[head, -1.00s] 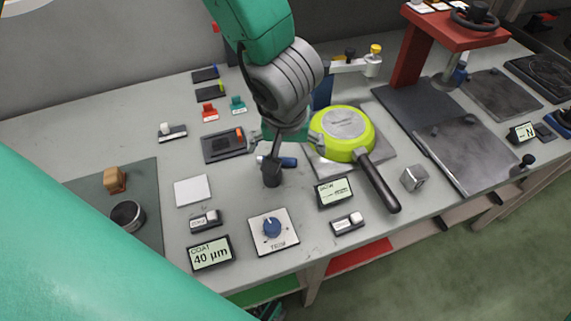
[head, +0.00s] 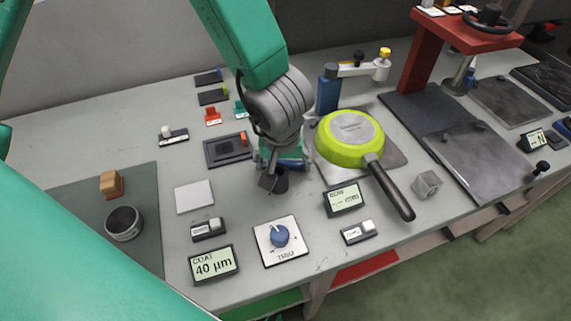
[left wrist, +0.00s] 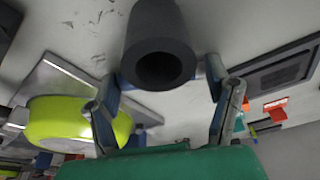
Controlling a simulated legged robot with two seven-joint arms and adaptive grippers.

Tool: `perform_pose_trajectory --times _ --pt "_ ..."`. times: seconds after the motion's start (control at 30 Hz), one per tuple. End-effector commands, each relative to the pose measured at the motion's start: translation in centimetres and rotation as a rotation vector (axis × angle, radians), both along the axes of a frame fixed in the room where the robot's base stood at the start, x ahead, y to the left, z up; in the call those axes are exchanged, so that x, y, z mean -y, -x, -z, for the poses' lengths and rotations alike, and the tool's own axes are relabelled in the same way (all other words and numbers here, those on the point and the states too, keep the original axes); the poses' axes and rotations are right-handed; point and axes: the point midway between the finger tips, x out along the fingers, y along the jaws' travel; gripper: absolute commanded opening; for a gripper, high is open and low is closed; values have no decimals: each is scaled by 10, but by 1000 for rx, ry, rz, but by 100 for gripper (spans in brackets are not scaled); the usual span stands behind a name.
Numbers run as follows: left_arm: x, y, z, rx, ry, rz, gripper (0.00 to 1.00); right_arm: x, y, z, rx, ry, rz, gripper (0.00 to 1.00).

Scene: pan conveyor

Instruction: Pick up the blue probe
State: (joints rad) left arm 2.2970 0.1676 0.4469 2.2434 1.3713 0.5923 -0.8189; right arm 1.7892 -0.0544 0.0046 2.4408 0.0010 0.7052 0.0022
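A dark hollow cylinder (head: 278,182) stands on the grey table below my left gripper (head: 280,166). In the left wrist view this cylinder (left wrist: 160,45) shows its dark open end, with the fingers of my left gripper (left wrist: 165,75) apart on either side. Blue shows at the gripper in the head view (head: 291,163) and beside both fingers in the wrist view. I cannot tell whether this blue is the probe or finger parts. No probe stands out clearly, and the inside of the cylinder is dark. My right gripper is not in view.
A lime pan (head: 342,145) with a black handle lies close right of the gripper. A blue post (head: 327,90) stands behind it. A white plate (head: 194,197) lies left.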

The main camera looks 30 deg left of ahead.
Motion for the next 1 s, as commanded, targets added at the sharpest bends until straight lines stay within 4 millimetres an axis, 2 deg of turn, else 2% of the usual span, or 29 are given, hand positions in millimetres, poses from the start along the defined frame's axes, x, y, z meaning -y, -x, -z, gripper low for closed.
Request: perform_pose_trajectory --times 0.03,0.07,0.23,0.33,0.7,0.83,1.0 --pt "-1 1 2 -5 -4 -3 42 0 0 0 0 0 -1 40" --pt "0 1 2 -5 -5 -3 38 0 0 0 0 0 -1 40" --pt "2 2 2 -7 -10 -2 38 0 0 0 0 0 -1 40" --pt "3 2 -5 -7 -10 -3 38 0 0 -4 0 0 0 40" --pt "2 1 -79 -2 -5 -3 38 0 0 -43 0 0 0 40" --pt "1 1 -94 -3 -6 -3 38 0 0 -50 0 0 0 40" --pt "3 1 -100 -3 -7 -1 38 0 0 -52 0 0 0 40"
